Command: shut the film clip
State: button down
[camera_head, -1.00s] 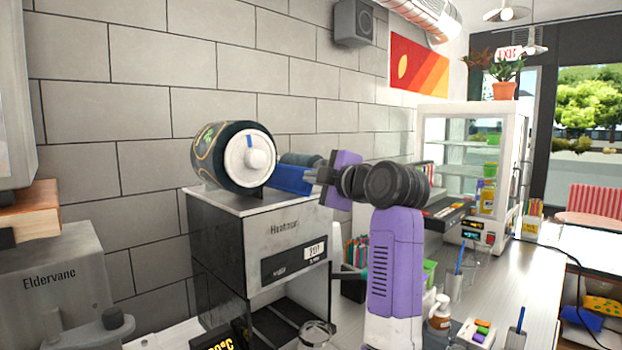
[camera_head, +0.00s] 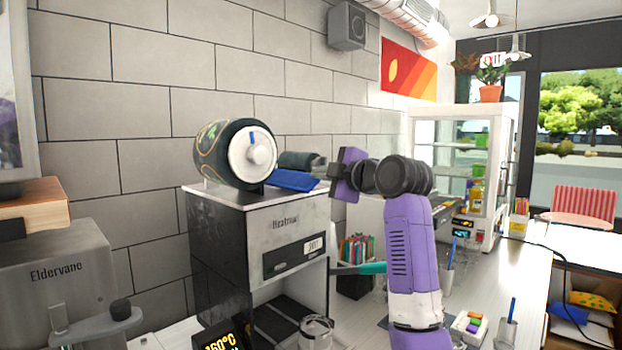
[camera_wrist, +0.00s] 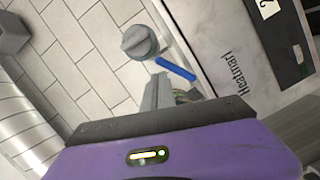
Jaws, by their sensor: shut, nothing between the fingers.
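The film clip (camera_head: 293,180) is a blue flap on top of the cup sealer (camera_head: 285,228), just right of the film roll (camera_head: 225,152). It lies low, close to flat; whether it is fully shut I cannot tell. It also shows as a narrow blue bar in the wrist view (camera_wrist: 175,69). My gripper (camera_head: 331,174) is shut and empty, right of the clip with a small gap. In the wrist view its grey fingers (camera_wrist: 160,92) point toward the clip and the roll's grey knob (camera_wrist: 140,42).
A dark roller (camera_head: 297,160) lies behind the clip. The tiled wall is close behind the sealer. A grey Eldervane machine (camera_head: 60,290) stands at left.

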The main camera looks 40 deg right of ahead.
jog(key=shift+d+f+m+b, duration=0.6)
jog(key=shift+d+f+m, duration=0.1)
jog(key=shift+d+f, duration=0.2)
jog(key=shift+d+f, duration=0.1)
jog(key=shift+d, duration=0.05)
dwell(0.5)
jog(key=s+r, duration=0.6)
jog(key=s, duration=0.3)
jog(key=shift+s+d+r+b, duration=0.15)
jog(key=shift+s+r+b, duration=0.05)
jog(key=shift+s+b, duration=0.2)
jog(key=shift+w, duration=0.1)
dwell(0.4)
